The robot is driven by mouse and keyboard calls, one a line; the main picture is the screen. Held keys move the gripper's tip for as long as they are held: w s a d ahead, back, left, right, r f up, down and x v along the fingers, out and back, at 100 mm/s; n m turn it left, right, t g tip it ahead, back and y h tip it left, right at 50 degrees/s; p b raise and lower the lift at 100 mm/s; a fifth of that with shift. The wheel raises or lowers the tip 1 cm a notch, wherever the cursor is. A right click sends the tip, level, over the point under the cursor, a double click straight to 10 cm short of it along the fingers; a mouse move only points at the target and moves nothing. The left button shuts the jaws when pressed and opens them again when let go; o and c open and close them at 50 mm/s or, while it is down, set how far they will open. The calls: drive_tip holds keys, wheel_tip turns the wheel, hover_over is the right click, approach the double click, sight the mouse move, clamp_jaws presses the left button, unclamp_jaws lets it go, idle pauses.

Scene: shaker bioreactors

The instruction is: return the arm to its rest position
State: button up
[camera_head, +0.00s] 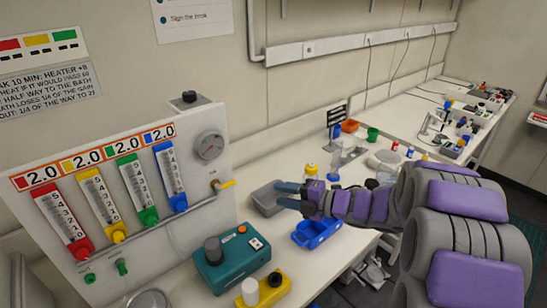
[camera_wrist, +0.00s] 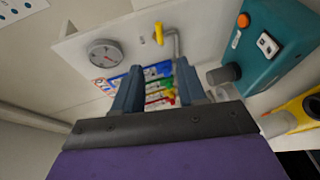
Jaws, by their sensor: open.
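My gripper (camera_head: 288,194) is at the end of my purple and grey arm, which reaches in from the right in the head view. Its two blue-grey fingers point left, over the grey tray (camera_head: 262,203) on the bench. In the wrist view my gripper (camera_wrist: 157,92) shows its two fingers apart with nothing between them. Behind them are the flowmeter panel (camera_wrist: 80,48) and its coloured tubes. The panel (camera_head: 196,150) stands left of the fingers in the head view, apart from them.
A teal device (camera_head: 232,258) and a yellow block (camera_head: 264,289) stand at the bench's front. A blue tray (camera_head: 317,232) lies below my forearm. A yellow-capped bottle (camera_head: 310,171) stands behind the gripper. A yellow-handled valve (camera_head: 222,185) juts from the panel.

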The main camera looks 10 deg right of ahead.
drive_tip(key=w+d+r+m+t+h, duration=0.3)
drive_tip(key=w+d+m+t+h, duration=0.1)
drive_tip(key=d+m+h, duration=0.5)
drive_tip(key=s+d+m+g+h, duration=0.3)
drive_tip(key=s+d+m+h, duration=0.4)
drive_tip(key=s+m, duration=0.2)
drive_tip(key=s+a+f+m+g+y, duration=0.1)
drive_tip(key=s+a+f+m+g, duration=0.1)
drive_tip(key=s, duration=0.9)
drive_tip(key=s+a+f+m+g+y, duration=0.1)
drive_tip(key=s+a+m+g, duration=0.4)
drive_tip(key=s, duration=0.7)
drive_tip(key=s+a+f+m+g, duration=0.2)
drive_tip(key=s+a+m+g, duration=0.1)
drive_tip(key=s, duration=0.9)
drive_tip(key=shift+a+f+m+g+y, duration=0.3)
drive_tip(key=shift+a+f+g+y, duration=0.1)
drive_tip(key=shift+a+g, duration=0.35)
